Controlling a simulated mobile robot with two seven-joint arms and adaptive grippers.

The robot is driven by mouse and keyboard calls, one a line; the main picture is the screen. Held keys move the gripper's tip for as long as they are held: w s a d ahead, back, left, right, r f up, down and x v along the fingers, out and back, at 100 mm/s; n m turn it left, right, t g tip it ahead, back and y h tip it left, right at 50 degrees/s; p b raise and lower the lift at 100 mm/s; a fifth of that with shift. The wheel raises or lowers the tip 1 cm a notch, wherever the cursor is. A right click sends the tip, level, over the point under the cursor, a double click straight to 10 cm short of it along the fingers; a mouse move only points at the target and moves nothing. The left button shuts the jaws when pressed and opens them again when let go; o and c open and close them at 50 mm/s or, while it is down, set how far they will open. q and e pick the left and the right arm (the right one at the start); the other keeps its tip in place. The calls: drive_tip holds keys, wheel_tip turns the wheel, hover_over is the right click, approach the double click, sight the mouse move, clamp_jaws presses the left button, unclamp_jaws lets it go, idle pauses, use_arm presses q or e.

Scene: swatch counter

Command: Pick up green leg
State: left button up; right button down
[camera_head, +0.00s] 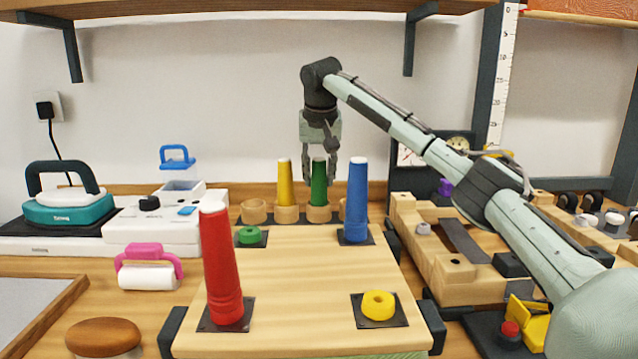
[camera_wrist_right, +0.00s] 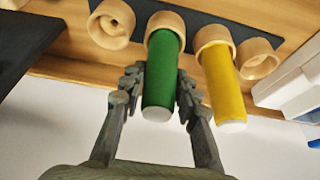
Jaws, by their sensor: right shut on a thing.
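The green leg (camera_head: 318,183) stands upright in a wooden ring holder (camera_head: 318,213) at the back of the counter. It also shows in the right wrist view (camera_wrist_right: 161,85), between the two fingers. My right gripper (camera_head: 320,180) comes down from above and is shut on the green leg near its white-tipped end. In the wrist view the right gripper (camera_wrist_right: 160,88) has a finger on each side of the leg. The leg's base is still inside the ring. My left gripper is not in view.
A yellow leg (camera_head: 284,183) stands in the ring just left of the green one. A blue leg (camera_head: 356,200) and a red leg (camera_head: 222,265) stand on the wooden board (camera_head: 310,290), with green (camera_head: 248,235) and yellow (camera_head: 378,305) ring pieces. Empty rings flank the held legs.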

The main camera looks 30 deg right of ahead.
sight(317, 158)
drive_tip(key=r, duration=0.4)
drive_tip(key=shift+a+r, duration=0.2)
drive_tip(key=shift+a, duration=0.05)
drive_tip(key=s+a+r, duration=0.1)
drive_tip(key=a+r, duration=0.5)
drive_tip(key=a, duration=0.5)
drive_tip(key=shift+r, duration=0.3)
drive_tip(key=shift+s, duration=0.15)
